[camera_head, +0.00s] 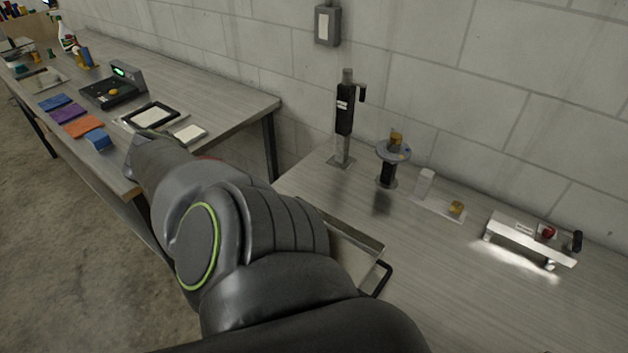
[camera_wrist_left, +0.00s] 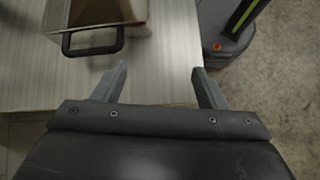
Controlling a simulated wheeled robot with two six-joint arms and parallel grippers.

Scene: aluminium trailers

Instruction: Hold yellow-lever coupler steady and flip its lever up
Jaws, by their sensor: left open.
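I cannot make out a coupler with a yellow lever for certain. A round grey flange on a dark post with a brass-yellow top (camera_head: 393,152) stands on the bench. Right of it, a small yellow block (camera_head: 456,208) sits on a pale plate. My left gripper (camera_wrist_left: 160,84) is open and empty in the left wrist view, over the bench edge near a tray with a black handle. My right gripper is not in view.
The tray (camera_head: 355,236) is partly hidden by my arm; its handle (camera_wrist_left: 94,46) shows in the wrist view. A black jack (camera_head: 344,112) stands near the wall. A pale metal bracket with a red knob (camera_head: 530,240) lies at right. Another workbench (camera_head: 215,88) extends left.

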